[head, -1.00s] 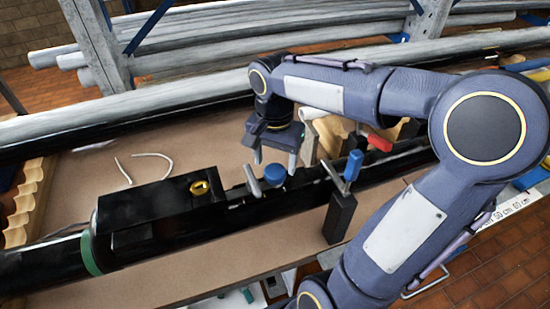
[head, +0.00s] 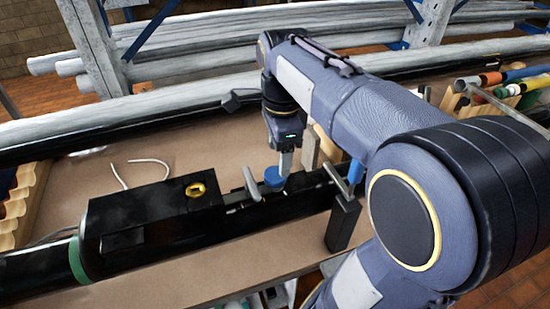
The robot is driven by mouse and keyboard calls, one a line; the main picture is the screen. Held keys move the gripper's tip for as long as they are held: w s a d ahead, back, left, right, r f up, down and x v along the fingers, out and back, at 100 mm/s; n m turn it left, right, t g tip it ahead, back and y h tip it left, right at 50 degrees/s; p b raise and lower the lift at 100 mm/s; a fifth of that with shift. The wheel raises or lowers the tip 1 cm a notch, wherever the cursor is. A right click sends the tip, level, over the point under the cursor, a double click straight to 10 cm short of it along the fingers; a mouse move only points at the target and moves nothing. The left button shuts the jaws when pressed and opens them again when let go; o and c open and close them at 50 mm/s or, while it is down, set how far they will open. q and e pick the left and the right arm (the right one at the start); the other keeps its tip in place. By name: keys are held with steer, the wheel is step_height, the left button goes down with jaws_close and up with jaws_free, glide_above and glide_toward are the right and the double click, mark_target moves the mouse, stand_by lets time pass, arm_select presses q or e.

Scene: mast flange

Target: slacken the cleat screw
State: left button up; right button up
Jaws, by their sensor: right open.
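A black mast (head: 35,266) lies across the bench, with a black box-like fitting (head: 150,212) on it bearing a gold ring (head: 195,190). Right of the ring stand a tilted grey lever (head: 251,183) and a round blue knob (head: 273,177). A dark upright block (head: 342,224) with a grey bar and a blue handle (head: 355,173) stands farther right. I cannot tell for certain which of these is the cleat screw. My right gripper (head: 285,168) is open, pointing down at the blue knob, seen edge-on; contact is unclear. My left gripper is out of view.
A white cord (head: 150,162) lies on the brown bench (head: 215,145). Wooden notched supports (head: 22,205) stand at the left. Long grey tubes (head: 190,50) lie behind. Coloured-handled tools (head: 510,82) stand at the far right. My right arm covers the bench's right part.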

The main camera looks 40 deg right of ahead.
mark_target(275, 173)
steer(key=shift+w+a+f+m, duration=0.15)
steer(key=shift+w+f+m, duration=0.2)
steer(key=shift+f+m, duration=0.25)
steer(key=shift+a+f+g+b, duration=0.1)
steer(key=shift+f+g+b, duration=0.1)
steer(key=shift+g+b, duration=0.1)
step_height(275, 173, down, 7)
steer(key=b, duration=0.5)
steer(key=shift+r, duration=0.15)
steer(key=shift+c, duration=0.2)
steer(key=shift+r, duration=0.15)
steer(key=shift+c, duration=1.1)
steer(key=c, duration=0.8)
steer(key=n, duration=0.3)
steer(key=shift+w, duration=0.1)
steer(key=shift+a+n, duration=0.1)
steer(key=shift+n, duration=2)
steer(key=n, duration=0.3)
steer(key=shift+n+p, duration=0.35)
steer(key=shift+n, duration=0.05)
steer(key=o, duration=0.9)
steer(key=shift+o, duration=0.8)
